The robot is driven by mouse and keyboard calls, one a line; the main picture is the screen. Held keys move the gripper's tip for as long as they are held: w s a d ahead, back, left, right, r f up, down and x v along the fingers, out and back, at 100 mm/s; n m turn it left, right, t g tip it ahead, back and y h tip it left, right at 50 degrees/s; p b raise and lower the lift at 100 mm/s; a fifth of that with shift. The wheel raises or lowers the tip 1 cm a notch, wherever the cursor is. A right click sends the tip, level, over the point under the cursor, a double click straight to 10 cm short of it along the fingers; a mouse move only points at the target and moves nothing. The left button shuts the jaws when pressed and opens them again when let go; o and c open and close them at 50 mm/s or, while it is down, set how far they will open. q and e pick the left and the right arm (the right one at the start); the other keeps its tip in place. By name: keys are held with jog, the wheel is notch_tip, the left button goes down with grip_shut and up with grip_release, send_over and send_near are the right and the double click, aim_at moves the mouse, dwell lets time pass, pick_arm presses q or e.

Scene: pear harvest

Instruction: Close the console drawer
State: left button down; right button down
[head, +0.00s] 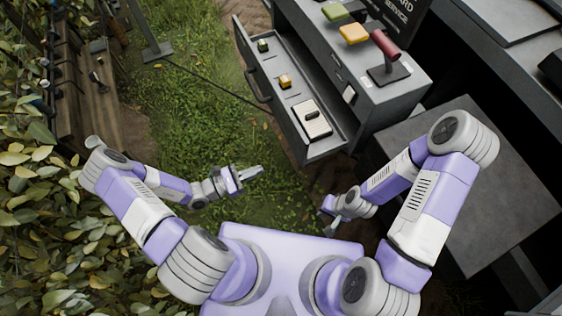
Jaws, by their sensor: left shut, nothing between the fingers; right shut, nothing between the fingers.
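The console (388,101) is a grey box at the upper right. Its drawer (262,92) is pulled out to the left and stands open. Inside the drawer lie a small green item (263,45), a small yellow item (285,81) and a pale plate with a dark slot (311,118). A dark handle (254,86) sits on the drawer's front. My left gripper (256,172) is shut and empty, below and left of the drawer, apart from it. My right gripper (325,217) is shut and empty, below the drawer's near end, apart from it.
The console top carries a green button (335,12), a yellow button (354,33) and a red-handled lever (385,45). A grey table (480,190) stands at the right. Leafy foliage (40,215) fills the left. Open grass (190,110) lies left of the drawer.

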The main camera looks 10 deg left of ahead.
aim_at(300, 153)
pick_arm(q)
jog(key=b+x, duration=0.1)
jog(key=x, duration=1.2)
jog(key=shift+w+d, duration=0.25)
pick_arm(e)
jog(key=shift+f, duration=0.55)
pick_arm(q)
jog(key=shift+d, duration=0.1)
pick_arm(e)
jog(key=shift+r, duration=0.1)
